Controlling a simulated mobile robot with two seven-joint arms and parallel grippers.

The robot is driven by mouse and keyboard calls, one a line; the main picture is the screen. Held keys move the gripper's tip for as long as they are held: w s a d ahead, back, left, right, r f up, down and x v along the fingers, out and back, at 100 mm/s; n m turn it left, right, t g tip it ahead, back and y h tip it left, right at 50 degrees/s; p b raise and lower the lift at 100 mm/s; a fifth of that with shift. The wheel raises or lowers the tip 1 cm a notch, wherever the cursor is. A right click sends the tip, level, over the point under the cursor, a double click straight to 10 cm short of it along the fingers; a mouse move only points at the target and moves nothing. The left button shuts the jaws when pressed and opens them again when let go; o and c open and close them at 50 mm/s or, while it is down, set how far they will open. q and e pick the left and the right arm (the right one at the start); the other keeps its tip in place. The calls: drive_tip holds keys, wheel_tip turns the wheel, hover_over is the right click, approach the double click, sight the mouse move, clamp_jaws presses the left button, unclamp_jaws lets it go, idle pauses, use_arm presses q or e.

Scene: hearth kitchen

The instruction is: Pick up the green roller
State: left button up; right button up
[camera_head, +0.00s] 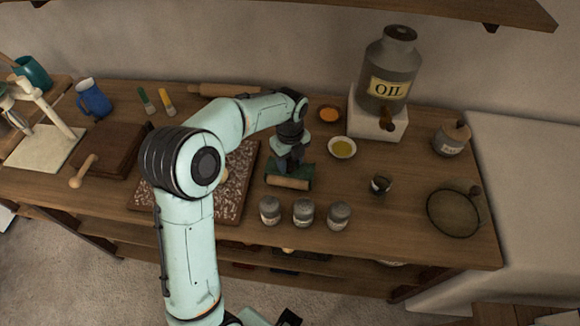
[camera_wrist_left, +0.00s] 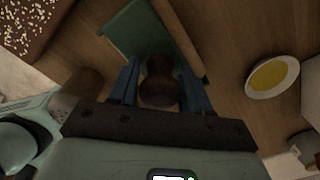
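The green roller (camera_head: 303,171) lies on the wooden table, right of the speckled brown board. It has a green body and a pale wooden cylinder along its front edge. In the left wrist view its green body (camera_wrist_left: 140,32) is at the top, and its dark brown handle (camera_wrist_left: 160,80) points toward the camera. My left gripper (camera_head: 291,163) is down at the roller, partly covering it in the head view. Its two blue fingers stand on either side of the handle and look open, with narrow gaps beside it.
Three small lidded jars (camera_head: 303,212) stand in front of the roller. A yellow-filled bowl (camera_head: 342,148) is to its right, and the speckled board (camera_head: 240,180) to its left. The oil can (camera_head: 390,72) stands behind on a white block. A sieve (camera_head: 453,215) lies far right.

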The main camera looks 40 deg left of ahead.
use_arm(q)
drive_tip(key=c, duration=0.7)
drive_tip(key=shift+o, duration=0.2)
drive_tip(key=shift+r, duration=0.1)
